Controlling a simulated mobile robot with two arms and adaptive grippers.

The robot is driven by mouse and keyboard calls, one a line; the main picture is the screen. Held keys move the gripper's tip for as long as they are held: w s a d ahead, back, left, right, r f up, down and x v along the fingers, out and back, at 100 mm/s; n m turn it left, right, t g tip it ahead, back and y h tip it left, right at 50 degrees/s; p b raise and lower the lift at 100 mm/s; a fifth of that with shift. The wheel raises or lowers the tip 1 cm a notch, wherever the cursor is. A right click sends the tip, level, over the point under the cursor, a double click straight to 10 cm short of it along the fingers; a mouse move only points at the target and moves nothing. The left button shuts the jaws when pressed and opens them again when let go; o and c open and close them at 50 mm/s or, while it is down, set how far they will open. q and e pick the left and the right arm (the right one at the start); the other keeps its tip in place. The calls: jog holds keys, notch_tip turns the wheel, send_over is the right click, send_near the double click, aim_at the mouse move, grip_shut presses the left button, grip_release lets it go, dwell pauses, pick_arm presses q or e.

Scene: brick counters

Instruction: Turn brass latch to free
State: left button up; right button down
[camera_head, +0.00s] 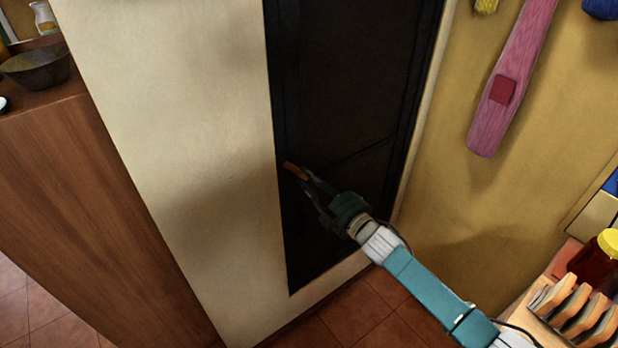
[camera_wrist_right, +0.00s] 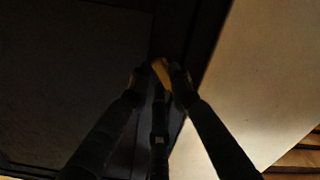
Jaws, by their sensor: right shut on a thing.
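The brass latch (camera_head: 295,170) is a small orange-gold bar near the left edge of a dark panel door (camera_head: 345,75). In the head view it lies tilted, its upper end toward the left. My right gripper (camera_head: 304,178) reaches it from the lower right and is shut on it. In the right wrist view the latch (camera_wrist_right: 161,72) shows between the two dark fingertips of the right gripper (camera_wrist_right: 160,84). The part of the latch behind the fingers is hidden. My left gripper is in neither view.
A cream wall (camera_head: 180,100) borders the door on the left. A brown wooden cabinet (camera_head: 90,220) with a dark bowl (camera_head: 36,68) stands further left. A pink board (camera_head: 510,85) hangs at the right. A wooden rack (camera_head: 575,310) and a yellow-lidded jar (camera_head: 595,262) stand at lower right.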

jog(key=shift+f+m, duration=0.15)
jog(key=shift+m, duration=1.8)
jog(key=shift+f+m, duration=0.1)
jog(key=shift+m, duration=1.85)
jog(key=c, duration=1.6)
grip_release()
jog(key=shift+o, duration=0.2)
jog(key=shift+s+d, duration=0.1)
jog(key=shift+d, duration=0.1)
jog(key=v, duration=1.1)
jog(key=shift+s+d, duration=0.15)
jog(key=shift+s, duration=0.15)
